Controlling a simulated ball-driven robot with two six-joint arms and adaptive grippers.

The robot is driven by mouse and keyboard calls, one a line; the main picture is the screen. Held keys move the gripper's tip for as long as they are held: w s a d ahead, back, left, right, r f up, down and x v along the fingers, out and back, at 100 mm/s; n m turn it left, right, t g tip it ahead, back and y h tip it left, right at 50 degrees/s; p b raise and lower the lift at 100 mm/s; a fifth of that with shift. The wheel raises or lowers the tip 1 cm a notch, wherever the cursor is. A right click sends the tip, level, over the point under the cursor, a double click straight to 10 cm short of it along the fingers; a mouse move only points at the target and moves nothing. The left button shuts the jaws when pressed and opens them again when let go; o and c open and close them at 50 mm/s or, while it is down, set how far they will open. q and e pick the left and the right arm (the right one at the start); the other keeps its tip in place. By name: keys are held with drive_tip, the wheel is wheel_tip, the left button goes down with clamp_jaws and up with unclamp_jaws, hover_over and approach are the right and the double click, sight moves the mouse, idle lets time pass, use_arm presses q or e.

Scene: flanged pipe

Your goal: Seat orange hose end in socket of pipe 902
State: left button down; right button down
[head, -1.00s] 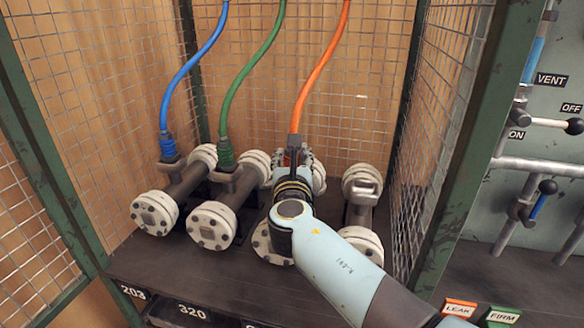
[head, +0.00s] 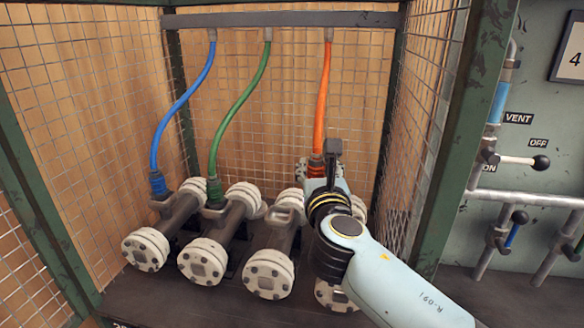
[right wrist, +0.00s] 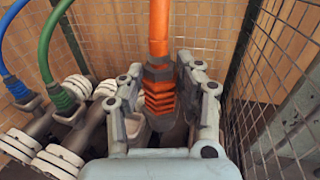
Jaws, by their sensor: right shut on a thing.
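The orange hose (head: 323,95) hangs from the top bar. Its ribbed orange end (right wrist: 159,97) sits between the fingers of my right gripper (right wrist: 164,72), which is shut on it. In the head view my right gripper (head: 318,170) is over the rightmost pipe (head: 335,296), whose middle and socket are hidden behind my arm. The third pipe from the left (head: 270,272) has a bare socket (head: 290,199). I cannot read a 902 label or tell whether the hose end touches a socket. My left gripper is not in view.
The blue hose (head: 180,107) and green hose (head: 237,107) run down to the two left pipes (head: 147,249) (head: 203,261). Mesh walls and a green post (head: 455,140) close in the right side. A panel with valve levers (head: 518,160) stands beyond it.

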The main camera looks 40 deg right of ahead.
wheel_tip(320, 180, up, 6)
drive_tip(key=s+p, duration=0.2)
drive_tip(key=p, duration=0.3)
drive_tip(key=shift+s+d, duration=0.2)
drive_tip(key=shift+d, duration=0.25)
drive_tip(key=s+d+f+m+g+h+b, duration=0.1)
drive_tip(key=d+f+m+g+h+b, duration=0.3)
drive_tip(key=f+b, duration=0.8)
drive_tip(key=shift+d+g+h+b, duration=0.3)
drive_tip(key=shift+d+h+b, duration=0.15)
drive_tip(key=shift+d, duration=0.6)
drive_tip(key=shift+f+p, duration=0.1)
drive_tip(key=shift+p, duration=0.35)
